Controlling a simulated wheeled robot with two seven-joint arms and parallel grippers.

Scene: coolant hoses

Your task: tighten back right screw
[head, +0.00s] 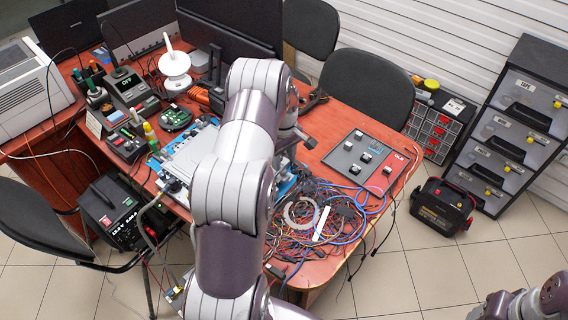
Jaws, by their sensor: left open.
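A flat silvery plate in a blue-edged fixture (190,152) lies on the red-brown table, partly covered by my left arm. The back right screw cannot be made out; that side of the fixture is behind my arm. My left gripper (296,139) is open at the fixture's right side, small and partly hidden by my own arm links. Whether it touches anything cannot be told. Part of my right arm shows at the bottom right corner, with no gripper that I can make out.
A tangle of cables (312,222) covers the table's front right. A grey board with small blocks (365,158) lies behind it. A monitor (230,35), a white dish-like device (175,66) and a soldering station (128,86) stand at the back left. A drawer cabinet (520,120) stands right.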

